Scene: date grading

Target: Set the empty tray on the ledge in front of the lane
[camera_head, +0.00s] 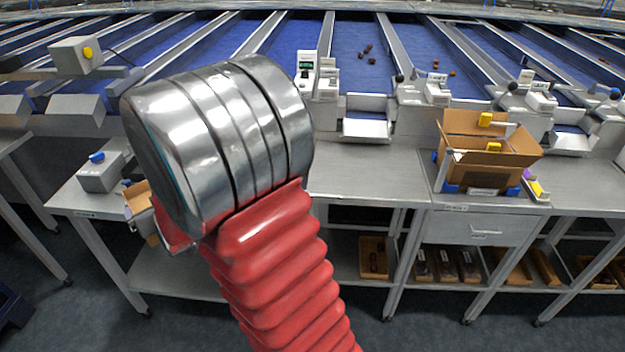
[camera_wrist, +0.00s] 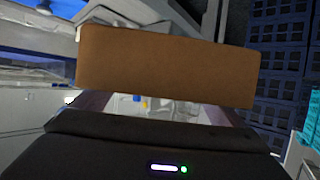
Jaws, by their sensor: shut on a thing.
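My gripper (camera_wrist: 155,104) is shut on a brown cardboard tray (camera_wrist: 165,65), which spans the upper middle of the wrist view. Only one plain side of the tray shows there, so its inside is hidden. In the head view my silver and red arm covers the left middle; a small brown piece of what looks like the tray (camera_head: 137,192) shows past its left side. A pale metal ledge (camera_head: 366,130) stands in front of the blue lane (camera_head: 345,62) with a few dates on it. The ledge looks bare and is apart from the tray.
An open cardboard box (camera_head: 487,160) stands on the steel bench (camera_head: 365,180) to the right. A second ledge (camera_head: 571,142) lies farther right. A grey box with a blue knob (camera_head: 100,174) sits at left. Brown trays (camera_head: 373,258) with dates lie on the lower shelf. The bench before the ledge is clear.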

